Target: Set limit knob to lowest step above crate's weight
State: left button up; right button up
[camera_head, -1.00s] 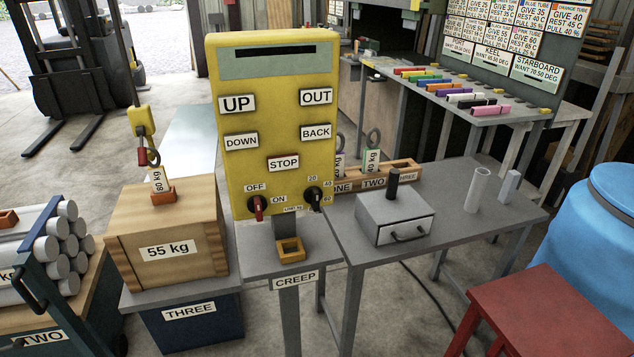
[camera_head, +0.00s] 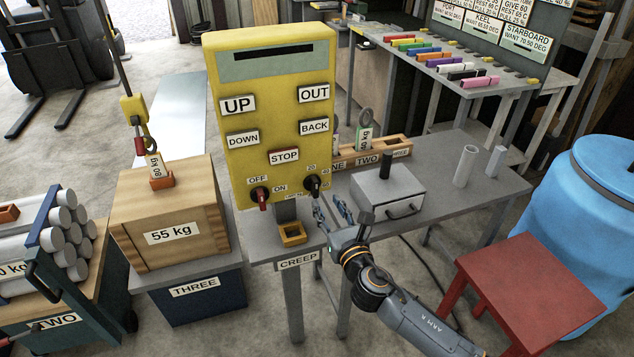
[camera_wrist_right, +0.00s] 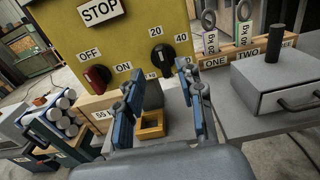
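The yellow control box (camera_head: 240,120) carries a black limit knob (camera_head: 312,184) at its lower right, with 20, 40 and 60 printed around it. The knob also shows in the wrist view (camera_wrist_right: 163,56); its exact setting is too small to tell. The wooden crate (camera_head: 200,205) is labelled 55 kg and stands on the dark blue base marked THREE. My right gripper (camera_head: 328,203) is open and empty, below and slightly right of the knob, apart from it. In the wrist view, its fingers (camera_wrist_right: 158,72) point up toward the knob. My left gripper is not in view.
A red OFF/ON switch (camera_head: 261,196) sits left of the knob. Below is a small yellow square holder (camera_head: 292,235) on the CREEP stand. A grey drawer box (camera_head: 385,200) stands right of my gripper.

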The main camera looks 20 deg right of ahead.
aim_at(316, 185)
jog(key=w, duration=0.8)
jog(key=shift+w+a, duration=0.15)
grip_shut()
